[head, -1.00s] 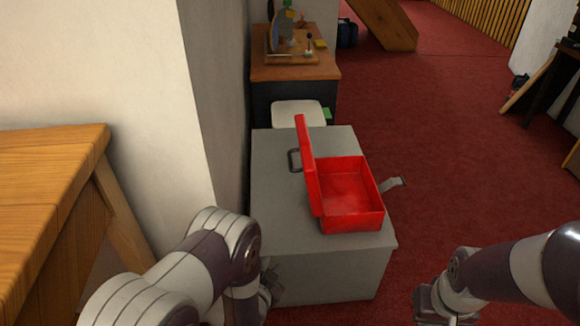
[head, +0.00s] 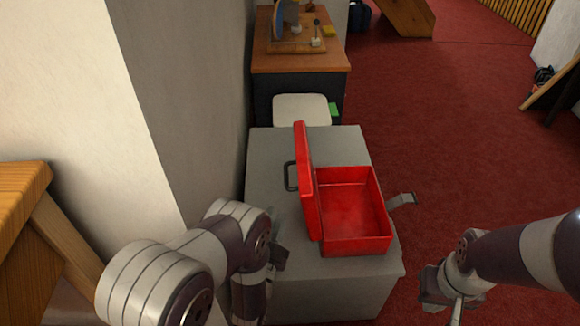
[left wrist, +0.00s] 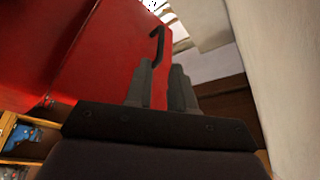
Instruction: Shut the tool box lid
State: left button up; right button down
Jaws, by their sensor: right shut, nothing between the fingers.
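The red tool box (head: 352,210) stands on a grey cabinet, its lid (head: 306,180) raised roughly upright along the left side. The inside looks empty. A dark handle (head: 290,176) sticks out from the lid's outer face. My left gripper (head: 281,256) is low, left of the box's near left corner and outside the lid. In the left wrist view the red lid (left wrist: 105,65) and its handle (left wrist: 157,45) lie beyond my fingers, which show a small gap with nothing between. My right gripper (head: 438,290) is shut and empty, right of the cabinet's near corner.
The grey cabinet top (head: 268,150) has free room left of and behind the box. A grey latch-like piece (head: 402,200) sticks out right of the box. A wall (head: 190,110) rises close on the left. A white stool (head: 301,108) and a workbench (head: 300,60) stand behind.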

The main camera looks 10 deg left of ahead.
aim_at(286, 176)
pick_arm(q)
jog(key=b+x, duration=0.2)
jog(key=x, duration=0.8)
jog(key=shift+w+b, duration=0.15)
jog(key=shift+b, duration=0.25)
jog(key=shift+w+r, duration=0.3)
jog(key=shift+w, duration=0.3)
grip_shut()
